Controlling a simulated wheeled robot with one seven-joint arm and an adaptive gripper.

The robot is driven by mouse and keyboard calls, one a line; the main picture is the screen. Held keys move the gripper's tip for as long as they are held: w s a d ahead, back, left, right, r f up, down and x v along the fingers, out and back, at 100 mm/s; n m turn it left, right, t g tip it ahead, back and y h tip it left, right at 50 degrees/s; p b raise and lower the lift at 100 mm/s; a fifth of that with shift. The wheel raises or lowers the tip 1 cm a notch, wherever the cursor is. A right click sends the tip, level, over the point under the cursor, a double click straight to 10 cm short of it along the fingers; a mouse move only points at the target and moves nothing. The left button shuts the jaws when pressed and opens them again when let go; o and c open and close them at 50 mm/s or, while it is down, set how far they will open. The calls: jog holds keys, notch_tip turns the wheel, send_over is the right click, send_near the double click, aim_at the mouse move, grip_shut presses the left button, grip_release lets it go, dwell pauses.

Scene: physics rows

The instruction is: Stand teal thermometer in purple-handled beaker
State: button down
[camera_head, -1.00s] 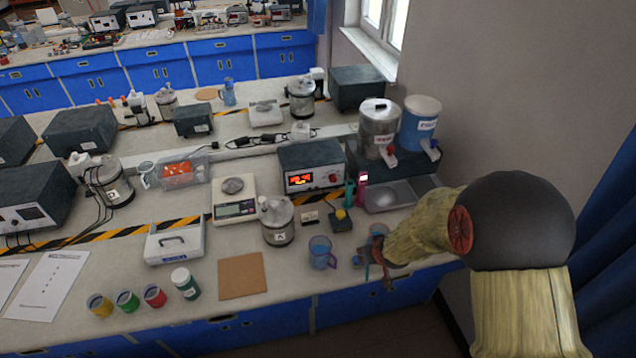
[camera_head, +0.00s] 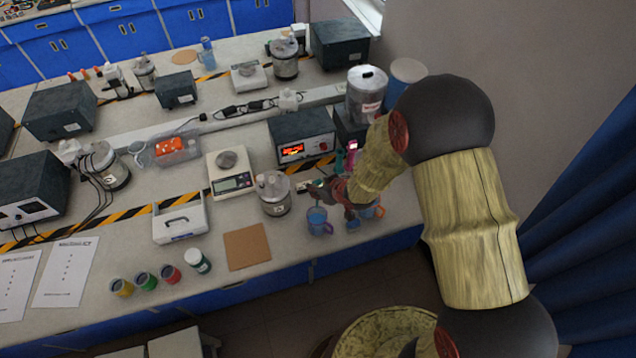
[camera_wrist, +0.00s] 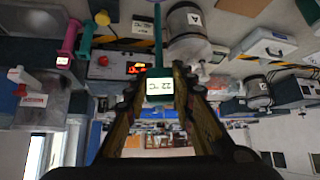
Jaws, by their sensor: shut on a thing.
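In the head view my gripper is just above and behind the purple-handled beaker (camera_head: 317,221), a blue vessel standing near the bench's front edge. The thermometer is mostly hidden there, and I cannot tell how its lower end sits relative to the beaker. The beaker is not clearly seen in the wrist view.
An orange-handled blue beaker (camera_head: 374,211) and a small blue vessel (camera_head: 352,225) stand right of it. A metal pot (camera_head: 275,196) is at the left. A brown mat (camera_head: 247,248) lies bare.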

notch_tip(320, 180, down, 13)
jog(key=b, duration=1)
dwell(0.7)
jog(key=shift+r, duration=0.1)
jog(key=c, duration=1.4)
grip_release()
jog(key=v, duration=1.2)
